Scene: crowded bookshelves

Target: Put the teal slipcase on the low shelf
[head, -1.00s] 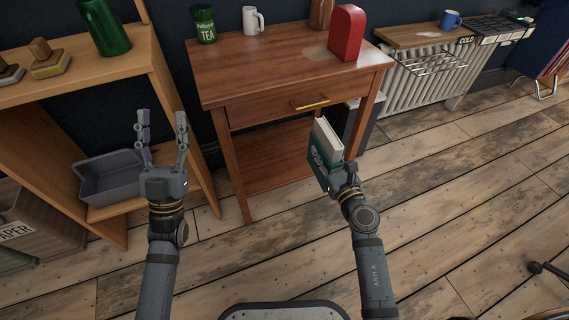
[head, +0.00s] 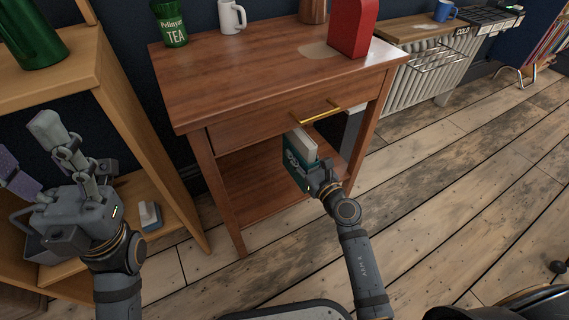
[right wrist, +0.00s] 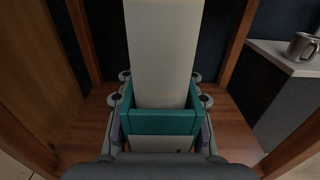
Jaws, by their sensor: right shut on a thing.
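The teal slipcase (head: 297,165), with a pale block like a book standing out of its open top, is held in my right gripper (head: 318,180). In the right wrist view the slipcase (right wrist: 160,121) sits between the fingers, roughly upright, with the pale block rising from it. The low shelf (head: 262,192) is the reddish wooden board under the brown table's drawer. The slipcase is in front of the opening above this board; I cannot tell whether it touches it. My left gripper (head: 55,155) is open and empty, at the left in front of the pale wooden shelf unit.
The brown table (head: 235,75) has a drawer with a brass handle (head: 320,113) above the opening, and front legs at both sides. On top stand a green tea tin (head: 170,25), a white mug (head: 231,17) and a red object (head: 353,28).

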